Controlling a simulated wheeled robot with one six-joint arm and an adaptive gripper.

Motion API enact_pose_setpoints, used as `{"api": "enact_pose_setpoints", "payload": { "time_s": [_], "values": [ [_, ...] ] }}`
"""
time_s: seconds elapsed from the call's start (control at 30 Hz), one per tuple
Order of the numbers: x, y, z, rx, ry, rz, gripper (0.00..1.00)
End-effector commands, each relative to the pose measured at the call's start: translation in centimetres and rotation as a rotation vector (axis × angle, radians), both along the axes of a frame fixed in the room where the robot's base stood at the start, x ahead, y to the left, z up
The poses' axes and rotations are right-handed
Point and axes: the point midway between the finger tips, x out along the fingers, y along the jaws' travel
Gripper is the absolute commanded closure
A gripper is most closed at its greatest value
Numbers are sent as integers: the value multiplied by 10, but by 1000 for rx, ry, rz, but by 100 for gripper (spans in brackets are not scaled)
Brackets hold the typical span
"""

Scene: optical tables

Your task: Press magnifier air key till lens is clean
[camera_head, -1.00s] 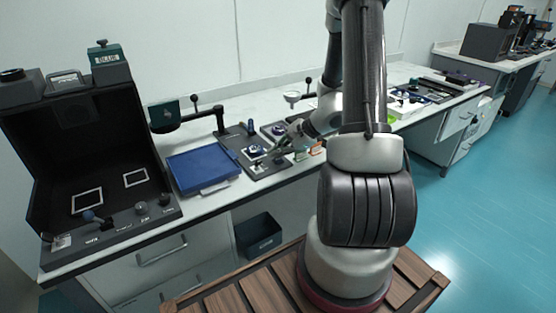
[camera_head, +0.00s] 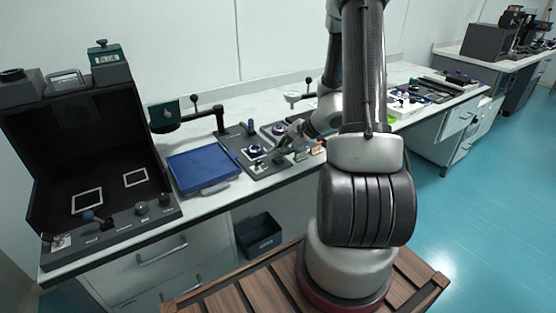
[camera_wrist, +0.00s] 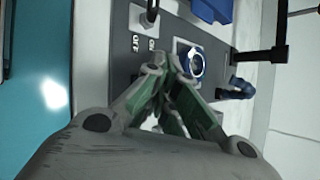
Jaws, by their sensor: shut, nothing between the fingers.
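My gripper (camera_head: 277,155) is over the dark control panel (camera_head: 236,143), with its fingers pointing down at it. In the wrist view my gripper (camera_wrist: 166,62) is shut and empty. Its tips are beside a blue ring with a pale centre (camera_wrist: 190,64); whether they touch the panel I cannot tell. An OFF/ON switch (camera_wrist: 150,16) is on the same panel. The fingers cover the panel spot under them, so no key shows there. A dark green-faced head on an arm (camera_head: 163,115) stands behind the panel's left; I cannot tell whether its lens is clean.
A blue tray (camera_head: 203,168) lies left of the panel, with a large open black box (camera_head: 80,150) beyond it. A blue knob (camera_wrist: 240,88) and a black post (camera_wrist: 262,56) are close to the fingers. A dark bin (camera_head: 258,235) is below the table.

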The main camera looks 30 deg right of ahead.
Motion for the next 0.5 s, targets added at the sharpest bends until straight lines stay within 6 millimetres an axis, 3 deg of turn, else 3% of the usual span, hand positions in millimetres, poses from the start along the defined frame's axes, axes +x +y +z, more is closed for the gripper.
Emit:
{"api": "enact_pose_setpoints", "payload": {
  "time_s": [0.2,0.5],
  "values": [
    [0,0,11,0,-1,0,100],
    [0,0,12,-1,0,1,100]
  ]
}}
